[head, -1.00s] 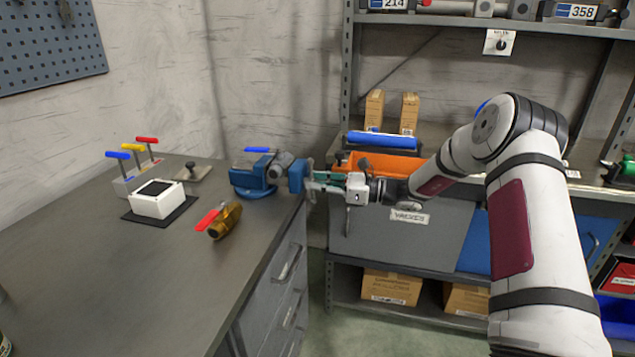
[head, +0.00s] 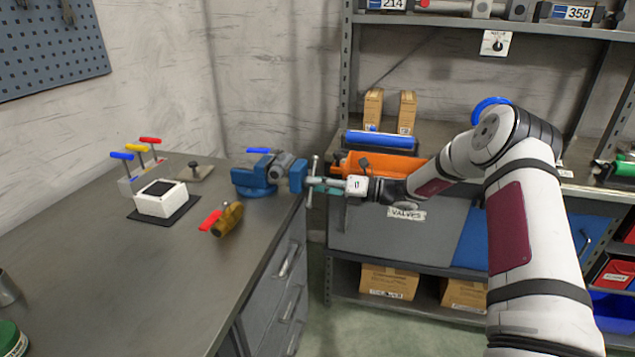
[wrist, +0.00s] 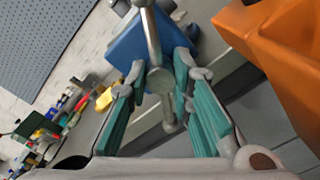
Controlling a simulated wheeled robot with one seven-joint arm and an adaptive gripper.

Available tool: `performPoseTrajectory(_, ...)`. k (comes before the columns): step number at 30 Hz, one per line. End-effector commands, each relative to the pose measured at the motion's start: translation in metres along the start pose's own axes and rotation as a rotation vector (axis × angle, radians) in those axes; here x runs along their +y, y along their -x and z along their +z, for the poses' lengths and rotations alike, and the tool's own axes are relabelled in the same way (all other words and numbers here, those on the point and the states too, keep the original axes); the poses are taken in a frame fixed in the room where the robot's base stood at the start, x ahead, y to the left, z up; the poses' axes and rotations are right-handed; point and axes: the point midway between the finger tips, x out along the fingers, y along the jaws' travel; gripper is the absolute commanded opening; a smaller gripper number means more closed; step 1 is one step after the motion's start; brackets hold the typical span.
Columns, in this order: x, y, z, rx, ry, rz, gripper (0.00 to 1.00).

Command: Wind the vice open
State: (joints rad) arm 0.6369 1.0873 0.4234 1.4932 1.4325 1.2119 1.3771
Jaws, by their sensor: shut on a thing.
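The blue vice (head: 262,177) sits at the right edge of the workbench, its jaw end facing my arm. Its metal handle bar (head: 314,168) stands nearly upright at the screw's outer end. My gripper (head: 318,185) reaches it from the right, level with the screw. In the wrist view my gripper (wrist: 171,82) has its teal-padded fingers on either side of the handle's middle, shut on it. The bar (wrist: 151,32) runs up past the fingers in front of the vice's blue body (wrist: 128,50). The contact surfaces are partly hidden.
On the workbench (head: 130,255) lie a brass valve with a red lever (head: 228,219), a white box (head: 161,199) and coloured-handled tools (head: 135,160). An orange bin (head: 375,165) stands close behind my gripper, on the shelf right of the bench.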

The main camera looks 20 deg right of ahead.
Motion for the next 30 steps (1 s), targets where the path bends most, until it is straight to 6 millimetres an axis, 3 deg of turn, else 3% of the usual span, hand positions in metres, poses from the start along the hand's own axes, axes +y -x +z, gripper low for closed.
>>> performPoseTrajectory(20,0.0016,-0.0055,0.0038,-0.007,-0.065,0.003,0.00)
performPoseTrajectory(21,0.0017,-0.0056,0.0038,-0.007,-0.065,0.003,0.23)
performPoseTrajectory(24,0.0016,-0.0050,0.0034,-0.005,-0.064,0.003,0.41)
performPoseTrajectory(30,0.0008,-0.0030,0.0019,-0.003,-0.066,0.002,0.41)
